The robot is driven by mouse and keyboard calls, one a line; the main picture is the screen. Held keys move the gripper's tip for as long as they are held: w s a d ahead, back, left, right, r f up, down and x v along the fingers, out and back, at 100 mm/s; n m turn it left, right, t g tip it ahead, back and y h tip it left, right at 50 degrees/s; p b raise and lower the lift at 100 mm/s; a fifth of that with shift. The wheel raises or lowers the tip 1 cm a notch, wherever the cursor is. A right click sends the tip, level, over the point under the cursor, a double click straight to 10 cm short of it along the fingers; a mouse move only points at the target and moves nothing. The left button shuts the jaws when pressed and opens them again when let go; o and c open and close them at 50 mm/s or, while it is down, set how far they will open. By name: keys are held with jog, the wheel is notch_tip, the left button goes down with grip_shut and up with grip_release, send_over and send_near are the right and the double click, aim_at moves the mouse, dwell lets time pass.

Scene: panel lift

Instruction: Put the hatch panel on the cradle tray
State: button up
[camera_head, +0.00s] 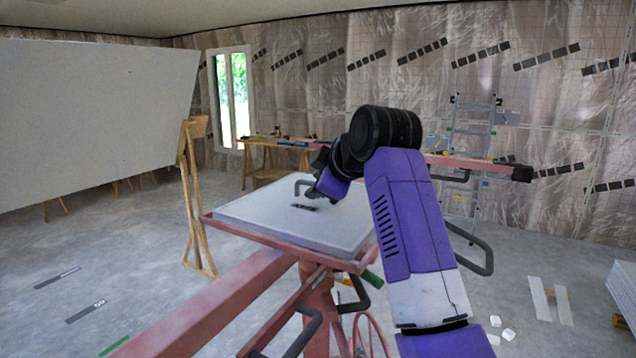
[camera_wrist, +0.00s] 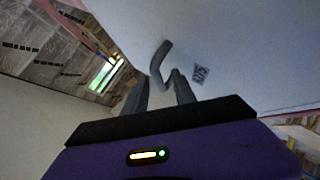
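The hatch panel (camera_head: 290,217) is a flat pale grey square with a dark label and a grey bar handle (camera_head: 301,181). It lies flat on the red-rimmed cradle tray (camera_head: 255,236) of the panel lift. My gripper (camera_head: 315,191) is just above the panel, beside the handle; its fingertips are small and dark in the head view. In the wrist view, the two fingers of my gripper (camera_wrist: 160,78) stand apart, and the lower end of the bent handle (camera_wrist: 156,62) shows between them. I see no clear contact. The panel's label (camera_wrist: 201,74) is right of the handle.
The lift's red beam (camera_head: 220,305) runs to the lower left, and a black-ended red bar (camera_head: 475,164) extends right behind my arm. A large white board (camera_head: 90,115) and a wooden stand (camera_head: 190,200) are at left. A workbench (camera_head: 270,150) and ladder (camera_head: 465,160) stand behind.

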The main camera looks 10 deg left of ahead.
jog(key=b+v, duration=0.4)
jog(key=v, duration=0.8)
jog(key=shift+b, duration=0.3)
jog(key=shift+s+d+r, duration=0.1)
